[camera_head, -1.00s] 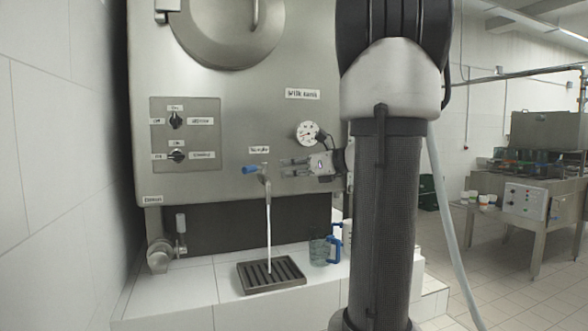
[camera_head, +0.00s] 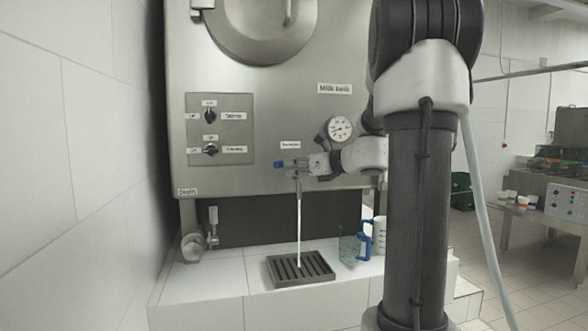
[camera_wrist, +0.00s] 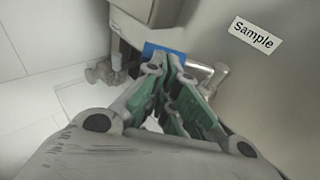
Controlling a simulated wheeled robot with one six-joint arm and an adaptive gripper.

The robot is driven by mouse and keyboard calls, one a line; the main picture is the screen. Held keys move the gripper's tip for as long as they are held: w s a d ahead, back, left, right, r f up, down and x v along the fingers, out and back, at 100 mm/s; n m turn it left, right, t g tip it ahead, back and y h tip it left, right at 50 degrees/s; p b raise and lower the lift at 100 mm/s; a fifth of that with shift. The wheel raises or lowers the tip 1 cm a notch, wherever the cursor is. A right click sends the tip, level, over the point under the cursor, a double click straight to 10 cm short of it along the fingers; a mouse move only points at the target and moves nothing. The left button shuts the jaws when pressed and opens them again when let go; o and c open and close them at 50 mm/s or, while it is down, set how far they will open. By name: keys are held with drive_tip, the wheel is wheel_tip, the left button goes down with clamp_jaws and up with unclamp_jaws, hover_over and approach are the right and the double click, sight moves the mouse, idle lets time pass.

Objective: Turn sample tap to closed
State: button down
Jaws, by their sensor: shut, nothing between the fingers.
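The sample tap (camera_head: 297,172) is on the front of the steel milk tank, under a small label. Its blue handle (camera_head: 279,164) points left, and a white stream (camera_head: 298,235) runs from the spout down to the drain grate (camera_head: 318,262). My gripper (camera_head: 302,163) is shut and empty, with its fingertips at the tap, close to the blue handle. In the wrist view the fingertips (camera_wrist: 168,62) meet just in front of the blue handle (camera_wrist: 165,50); I cannot tell whether they touch it. The metal tap body (camera_wrist: 213,77) shows to their right, beside the "Sample" label (camera_wrist: 253,34).
A clear jug with a blue handle (camera_head: 365,240) stands right of the grate on the white tiled ledge (camera_head: 215,285). A drain valve (camera_head: 194,246) is at lower left. A gauge (camera_head: 341,129) and knob panel (camera_head: 220,130) are on the tank. A tiled wall bounds the left.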

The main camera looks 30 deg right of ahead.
drive_tip(key=shift+w+a, duration=0.1)
drive_tip(key=shift+a, duration=0.05)
drive_tip(key=shift+w+a+m+h, duration=0.1)
drive_tip(key=shift+m+h, duration=0.3)
drive_tip(key=shift+h, duration=0.1)
drive_tip(key=shift+w+a+t, duration=0.1)
drive_tip(key=shift+a+t, duration=0.05)
drive_tip(key=shift+t, duration=0.15)
drive_tip(key=shift+w+a+m+t+h, duration=0.1)
drive_tip(key=shift+w+a+m+h, duration=0.3)
drive_tip(key=shift+w, duration=0.35)
drive_tip(key=shift+w+a+m+t+h, duration=0.1)
drive_tip(key=shift+w+a+m+h, duration=0.35)
drive_tip(key=shift+w, duration=0.3)
drive_tip(key=shift+w+a+m+t+h, duration=0.1)
drive_tip(key=shift+w+a+m+h, duration=0.15)
drive_tip(key=shift+w+a+h, duration=0.4)
drive_tip(key=shift+w+d, duration=0.2)
drive_tip(key=shift+s, duration=0.1)
